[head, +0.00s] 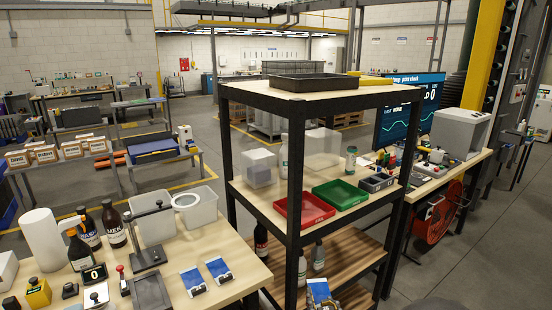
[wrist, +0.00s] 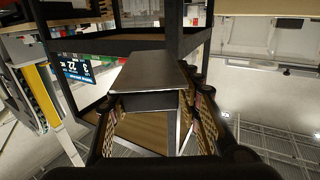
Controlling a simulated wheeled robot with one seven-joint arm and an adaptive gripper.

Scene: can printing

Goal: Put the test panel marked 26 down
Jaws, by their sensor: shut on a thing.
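My gripper (wrist: 150,102) shows in the wrist view with its two patterned finger pads on either side of a flat grey panel (wrist: 152,70). It is shut on this panel, which I take as the test panel; no number can be read on it. In the head view, a blue and white printed panel (head: 319,292) shows at the bottom edge, in front of the shelf unit. Two similar blue and white panels (head: 193,281) (head: 218,269) lie on the left table.
A black-framed shelf unit (head: 294,180) holds a red tray (head: 303,211) and a green tray (head: 340,194) on its middle board. The left table (head: 222,238) carries bottles, a black stand (head: 147,255) and a counter (head: 95,273). A screen (head: 410,110) stands behind, right.

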